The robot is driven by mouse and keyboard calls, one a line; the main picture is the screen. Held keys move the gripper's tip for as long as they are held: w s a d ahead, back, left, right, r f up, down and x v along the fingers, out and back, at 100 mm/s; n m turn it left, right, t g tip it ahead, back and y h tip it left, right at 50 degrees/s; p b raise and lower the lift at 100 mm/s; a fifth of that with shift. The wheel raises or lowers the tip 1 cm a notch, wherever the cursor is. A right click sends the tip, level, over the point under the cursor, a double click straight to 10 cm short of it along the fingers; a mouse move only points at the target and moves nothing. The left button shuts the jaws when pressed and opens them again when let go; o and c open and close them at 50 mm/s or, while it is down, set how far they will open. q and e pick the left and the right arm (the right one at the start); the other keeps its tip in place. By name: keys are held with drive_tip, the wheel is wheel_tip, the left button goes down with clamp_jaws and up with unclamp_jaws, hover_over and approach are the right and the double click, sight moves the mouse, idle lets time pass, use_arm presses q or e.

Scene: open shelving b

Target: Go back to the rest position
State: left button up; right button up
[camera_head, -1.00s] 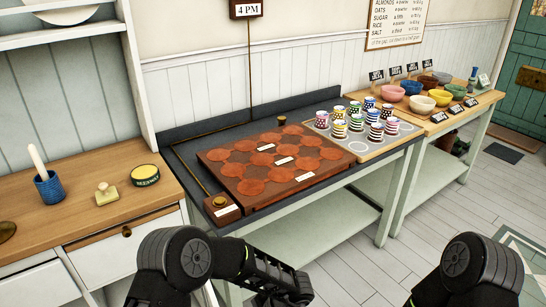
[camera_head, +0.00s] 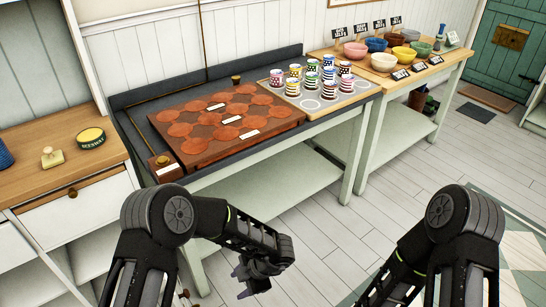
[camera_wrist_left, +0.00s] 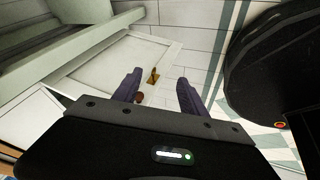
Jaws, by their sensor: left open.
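My left gripper (camera_head: 255,277) hangs low in front of the dark-topped table in the head view. It also shows in the left wrist view (camera_wrist_left: 159,90), where its two fingers stand apart with nothing between them. Below the fingers are the pale floor and a white panel with a small brass-coloured part (camera_wrist_left: 153,76). My right arm (camera_head: 445,240) shows at the lower right of the head view; its gripper is out of the frame.
The dark table (camera_head: 290,62) bears a brown board with round discs (camera_head: 215,140) and a tray of patterned cups (camera_head: 312,105). A second table (camera_head: 390,80) holds coloured bowls. A wooden counter (camera_head: 100,165) stands at left. The floor (camera_head: 430,150) at right is clear.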

use_arm(q)
drive_tip(key=s+a+f+m+t+h, duration=0.1)
drive_tip(key=s+f+m+t+h, duration=0.35)
drive_tip(key=m, duration=0.85)
drive_tip(key=s+d+m+g+h, duration=0.3)
drive_tip(key=s+m+g+h, duration=0.2)
drive_tip(key=s, duration=1.1)
drive_tip(key=m, duration=0.2)
drive_tip(key=shift+m+p, duration=0.4)
drive_tip(key=shift+d, duration=0.1)
